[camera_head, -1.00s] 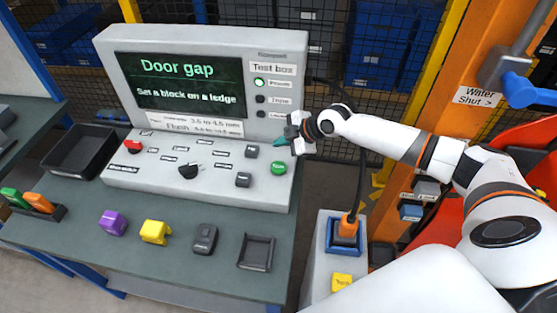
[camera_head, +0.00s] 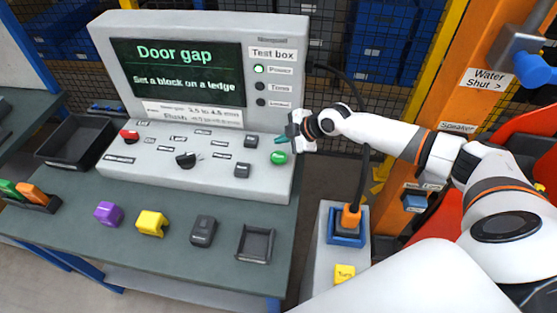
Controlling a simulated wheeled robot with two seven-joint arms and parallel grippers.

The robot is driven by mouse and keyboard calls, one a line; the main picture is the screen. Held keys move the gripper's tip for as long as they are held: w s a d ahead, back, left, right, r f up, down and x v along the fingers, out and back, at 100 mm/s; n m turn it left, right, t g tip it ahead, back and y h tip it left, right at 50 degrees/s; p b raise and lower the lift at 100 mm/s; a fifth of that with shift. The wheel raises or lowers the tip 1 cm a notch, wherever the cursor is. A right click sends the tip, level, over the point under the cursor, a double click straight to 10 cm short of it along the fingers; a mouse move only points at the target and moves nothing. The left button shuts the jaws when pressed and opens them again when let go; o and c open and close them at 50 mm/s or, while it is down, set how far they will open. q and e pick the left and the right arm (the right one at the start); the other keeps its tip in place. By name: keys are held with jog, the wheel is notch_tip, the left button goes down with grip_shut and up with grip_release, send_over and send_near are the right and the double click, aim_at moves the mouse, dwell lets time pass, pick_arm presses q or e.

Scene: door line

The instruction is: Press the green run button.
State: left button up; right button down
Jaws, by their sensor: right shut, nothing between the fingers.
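The green run button (camera_head: 278,158) is a round cap at the right end of the sloped panel of the grey test box (camera_head: 140,170). My right gripper (camera_head: 283,140) comes in from the right, with its teal fingertips shut and empty. In the picture the fingertips are just above the button. I cannot tell how large the gap is, but the cap shows clear below them. The screen (camera_head: 180,72) reads "Door gap" and "Set a block on a ledge". The Power lamp (camera_head: 259,69) is lit green. My left gripper is not in view.
On the bench (camera_head: 150,265) are a purple block (camera_head: 108,213), a yellow block (camera_head: 152,223), a dark grey block (camera_head: 203,230) and an empty square tray (camera_head: 256,243). A red knob (camera_head: 129,135) and a black knob (camera_head: 186,160) sit on the panel. An orange post (camera_head: 470,110) stands at right.

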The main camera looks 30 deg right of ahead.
aim_at(282, 158)
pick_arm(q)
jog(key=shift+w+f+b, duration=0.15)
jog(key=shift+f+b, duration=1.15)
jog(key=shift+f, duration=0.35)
pick_arm(e)
jog(key=shift+f, duration=2.05)
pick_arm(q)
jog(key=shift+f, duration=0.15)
pick_arm(e)
jog(key=shift+f, duration=0.1)
pick_arm(q)
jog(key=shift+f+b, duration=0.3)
jog(key=shift+b, duration=0.15)
pick_arm(e)
jog(key=shift+f, duration=0.3)
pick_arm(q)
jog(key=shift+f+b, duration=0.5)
pick_arm(e)
jog(key=shift+f, duration=0.5)
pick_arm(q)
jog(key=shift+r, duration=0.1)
pick_arm(e)
jog(key=shift+r, duration=0.1)
pick_arm(q)
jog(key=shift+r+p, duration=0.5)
jog(key=shift+p, duration=0.1)
pick_arm(e)
jog(key=shift+r, duration=0.8)
